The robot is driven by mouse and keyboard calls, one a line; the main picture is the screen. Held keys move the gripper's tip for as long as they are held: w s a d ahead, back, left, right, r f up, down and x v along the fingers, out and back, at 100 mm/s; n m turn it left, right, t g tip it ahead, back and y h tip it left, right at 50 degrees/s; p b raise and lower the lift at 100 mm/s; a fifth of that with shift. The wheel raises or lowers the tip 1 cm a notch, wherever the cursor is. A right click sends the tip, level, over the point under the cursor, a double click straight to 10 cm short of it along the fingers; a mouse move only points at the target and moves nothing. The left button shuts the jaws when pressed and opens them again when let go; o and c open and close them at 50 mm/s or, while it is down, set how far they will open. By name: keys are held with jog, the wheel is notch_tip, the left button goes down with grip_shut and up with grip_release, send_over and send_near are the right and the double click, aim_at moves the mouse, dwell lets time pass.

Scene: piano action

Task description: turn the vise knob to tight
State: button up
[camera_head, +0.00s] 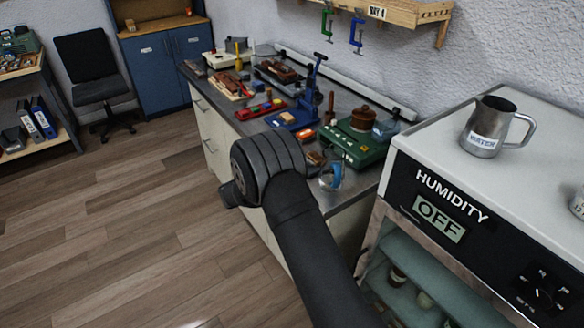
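No vise or vise knob can be made out for certain. A blue bench tool (306,98) with an upright post and a flat base stands on the workbench (345,98); it may be the vise, but its knob is too small to tell. My black arm reaches up from the bottom of the picture and bends beside the bench's front edge. My gripper does not show; the arm's bend hides what lies behind it.
A green machine (352,142) with a brown pot on top sits on the bench near a clear glass (331,177). A humidity cabinet (470,215) marked OFF stands right, with a metal pitcher (490,127) on top. Open wooden floor (130,220) lies left.

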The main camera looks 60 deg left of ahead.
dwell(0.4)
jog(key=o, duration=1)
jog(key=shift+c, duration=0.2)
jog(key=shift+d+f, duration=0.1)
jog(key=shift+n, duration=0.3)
